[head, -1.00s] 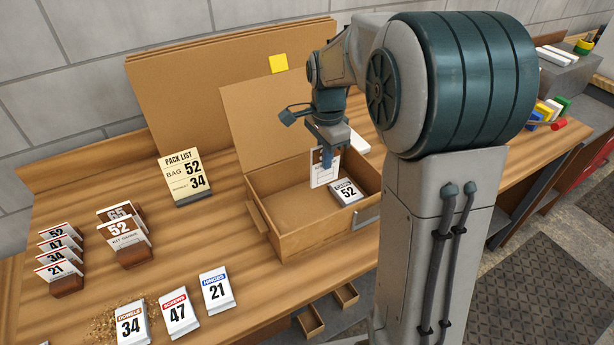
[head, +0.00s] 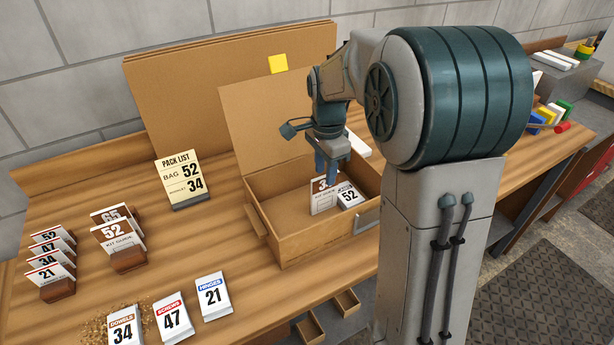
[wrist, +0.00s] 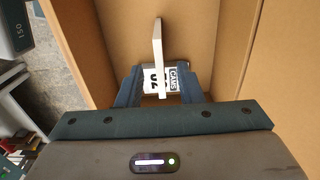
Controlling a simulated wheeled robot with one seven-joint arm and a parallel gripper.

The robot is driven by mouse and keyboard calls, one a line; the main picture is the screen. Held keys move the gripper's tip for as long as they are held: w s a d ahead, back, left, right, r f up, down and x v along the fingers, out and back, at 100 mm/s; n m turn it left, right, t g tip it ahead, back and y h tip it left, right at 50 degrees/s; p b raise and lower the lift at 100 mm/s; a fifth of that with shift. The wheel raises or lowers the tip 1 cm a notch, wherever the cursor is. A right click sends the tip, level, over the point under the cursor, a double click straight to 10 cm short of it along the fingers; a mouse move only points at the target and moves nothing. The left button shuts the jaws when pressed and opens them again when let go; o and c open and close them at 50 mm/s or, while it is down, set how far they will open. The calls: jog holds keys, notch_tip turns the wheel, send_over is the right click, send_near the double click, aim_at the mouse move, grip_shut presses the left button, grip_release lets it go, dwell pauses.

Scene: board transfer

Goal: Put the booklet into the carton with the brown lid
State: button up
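The white booklet (head: 322,201) stands on edge inside the open carton (head: 290,243), left of the bag marked 52 (head: 348,195). Its printed number is partly hidden by a finger. The carton's brown lid (head: 275,125) is raised at the back. My gripper (head: 326,176) is inside the carton at the booklet's upper edge. In the wrist view, the fingers (wrist: 160,82) are spread with gaps on both sides of the edge-on booklet (wrist: 157,50). The bag, labelled CAMS, shows behind it (wrist: 173,77).
A pack list card (head: 182,178) reads bag 52, booklet 34. Several booklets stand in holders (head: 58,290) at the left. Bags marked 34, 47 and 21 (head: 212,297) lie along the front. Bare tabletop (head: 215,240) lies left of the carton.

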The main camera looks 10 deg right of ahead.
notch_tip(320, 180, up, 14)
dwell(0.4)
jog(key=shift+f, duration=0.15)
jog(key=s+f+n+t, duration=0.1)
jog(key=s+f+n, duration=0.4)
jog(key=s, duration=0.5)
jog(key=s+f+n+t, duration=0.2)
jog(key=s+f+n, duration=0.3)
jog(key=s+n, duration=0.4)
jog(key=shift+s+f, duration=0.25)
jog(key=shift+s, duration=0.8)
